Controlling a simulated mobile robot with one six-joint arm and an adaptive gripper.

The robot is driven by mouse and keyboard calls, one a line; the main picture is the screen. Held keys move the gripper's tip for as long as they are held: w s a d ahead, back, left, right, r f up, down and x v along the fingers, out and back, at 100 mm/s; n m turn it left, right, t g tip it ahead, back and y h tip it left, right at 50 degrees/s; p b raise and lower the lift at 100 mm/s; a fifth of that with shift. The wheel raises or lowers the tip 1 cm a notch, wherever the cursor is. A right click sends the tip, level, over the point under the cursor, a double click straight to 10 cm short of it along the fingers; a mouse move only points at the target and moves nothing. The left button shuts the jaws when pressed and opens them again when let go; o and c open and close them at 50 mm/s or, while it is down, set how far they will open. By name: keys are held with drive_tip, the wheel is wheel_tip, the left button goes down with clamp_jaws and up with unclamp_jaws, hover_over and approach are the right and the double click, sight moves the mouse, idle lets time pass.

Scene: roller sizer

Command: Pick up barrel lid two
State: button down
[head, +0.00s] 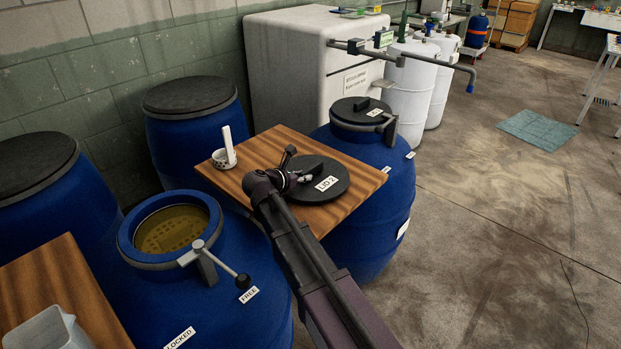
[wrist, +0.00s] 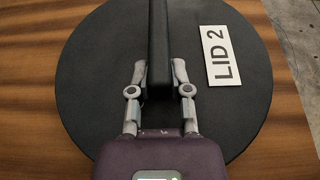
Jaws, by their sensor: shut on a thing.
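Barrel lid two (head: 334,187) is a round black disc with a white "LID 2" label. It lies on a wooden board between the barrels in the head view. In the wrist view the lid (wrist: 90,90) fills the middle, with a raised black bar handle (wrist: 158,45) across it. My gripper (head: 296,179) is over the left part of the lid. In the wrist view its two fingers (wrist: 159,75) stand on either side of the handle and are shut on it. The lid appears to rest flat on the board; any gap beneath it cannot be seen.
The wooden board (head: 262,152) also holds a small white cup with an upright white strip (head: 227,150). An open blue barrel (head: 190,290) with a clamp lever stands at front left. A lidded blue barrel (head: 385,190) is at right. Open floor (head: 500,240) lies further right.

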sight(312, 166)
drive_tip(key=shift+r, duration=0.2)
idle(0.3)
wheel_tip(312, 166, up, 3)
drive_tip(key=p, duration=0.3)
drive_tip(key=s, duration=0.5)
drive_tip(key=s+d+r+p, duration=0.1)
drive_tip(key=s, duration=0.4)
drive_tip(key=s+p, duration=0.1)
drive_tip(key=s, duration=0.5)
drive_tip(key=shift+d+r, duration=0.3)
drive_tip(key=shift+d, duration=0.1)
